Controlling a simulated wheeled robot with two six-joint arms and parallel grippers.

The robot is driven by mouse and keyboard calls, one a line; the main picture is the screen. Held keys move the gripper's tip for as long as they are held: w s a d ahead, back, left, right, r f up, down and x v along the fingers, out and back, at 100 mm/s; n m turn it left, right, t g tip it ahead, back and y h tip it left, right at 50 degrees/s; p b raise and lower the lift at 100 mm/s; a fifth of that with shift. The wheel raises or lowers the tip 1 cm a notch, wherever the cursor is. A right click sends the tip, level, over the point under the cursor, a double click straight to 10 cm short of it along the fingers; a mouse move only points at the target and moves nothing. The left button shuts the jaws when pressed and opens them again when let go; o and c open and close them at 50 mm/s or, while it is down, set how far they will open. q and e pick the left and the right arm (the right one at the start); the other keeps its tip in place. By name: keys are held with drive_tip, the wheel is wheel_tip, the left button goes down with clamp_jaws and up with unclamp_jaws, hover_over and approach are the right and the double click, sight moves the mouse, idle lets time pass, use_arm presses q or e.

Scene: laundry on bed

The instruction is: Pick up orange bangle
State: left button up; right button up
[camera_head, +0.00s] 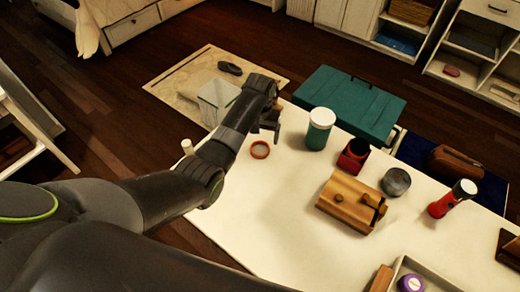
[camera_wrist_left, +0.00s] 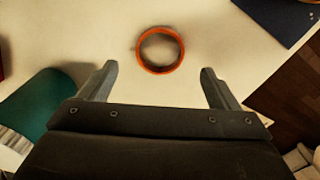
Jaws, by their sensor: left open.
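The orange bangle (camera_head: 260,150) lies flat on the white table (camera_head: 275,215), near its far left edge in the head view. In the left wrist view the orange bangle (camera_wrist_left: 160,69) shows as a whole ring, ahead of the fingertips and centred between them. My left gripper (camera_head: 272,122) is above the table beside the bangle in the head view. It also shows in the left wrist view (camera_wrist_left: 158,72), with its two fingers wide apart and nothing between them. The bangle appears apart from the fingers. My right gripper is not in view.
A green jar with white lid (camera_head: 320,128) stands right of the bangle. A red container (camera_head: 353,155), wooden box (camera_head: 350,202), grey round tin (camera_head: 396,182) and red flashlight (camera_head: 452,198) are further right. The table's front middle is clear. A teal case (camera_head: 349,100) lies beyond the table.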

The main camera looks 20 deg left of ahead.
sight(260, 152)
use_arm(q)
wheel_tip(260, 152, down, 6)
drive_tip(key=shift+r, duration=0.1)
idle(0.4)
drive_tip(key=c, duration=1)
drive_tip(key=shift+c, duration=0.3)
drive_tip(key=shift+r, duration=0.1)
